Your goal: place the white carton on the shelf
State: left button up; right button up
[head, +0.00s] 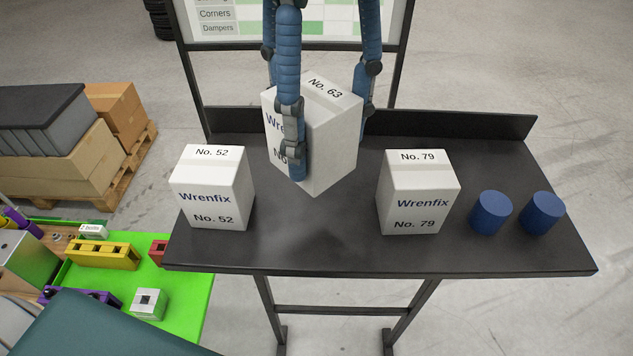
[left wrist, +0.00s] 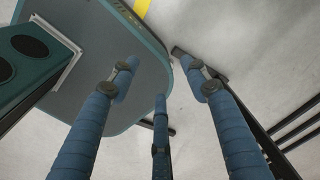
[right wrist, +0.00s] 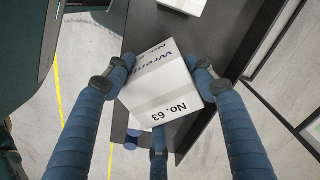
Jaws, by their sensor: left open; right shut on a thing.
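The white carton No. 63 (head: 335,150) hangs above the dark shelf (head: 320,255), between two other white cartons, turned so that a corner faces forward. A dark shadow lies below it. My right gripper (head: 328,140) is shut on this carton, with blue fingers on its sides. In the right wrist view the carton (right wrist: 165,95) sits between the fingers of the gripper (right wrist: 162,68). My left gripper (left wrist: 158,75) is open and empty in the left wrist view, over my own base and the floor. It does not show in the head view.
White carton No. 52 (head: 212,190) stands on the shelf's left, No. 79 (head: 418,195) right of centre. Two blue cylinders (head: 491,213) (head: 542,212) stand at the right. A raised black back edge (head: 450,123) and a board (head: 215,30) lie behind. Free shelf shows between the cartons.

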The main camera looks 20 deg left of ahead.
jog(key=f, duration=0.3)
jog(key=shift+w+d+f, duration=0.1)
jog(key=shift+w+f, duration=0.15)
jog(key=shift+s+f, duration=0.15)
jog(key=shift+f, duration=0.45)
jog(key=shift+f+p, duration=0.3)
notch_tip(320, 180, down, 2)
jog(key=shift+f, duration=0.55)
pick_arm(q)
jog(key=shift+w+d+r, duration=0.1)
jog(key=shift+w+r, duration=0.25)
jog(key=shift+w, duration=0.25)
jog(key=shift+w+r, duration=0.35)
jog(key=shift+w, duration=0.25)
pick_arm(e)
jog(key=o, duration=1.5)
jog(key=shift+f, duration=0.15)
jog(key=shift+c, duration=0.2)
pick_arm(q)
jog(key=shift+w, duration=0.15)
pick_arm(e)
jog(key=shift+o, duration=0.2)
pick_arm(q)
jog(key=shift+w, duration=0.1)
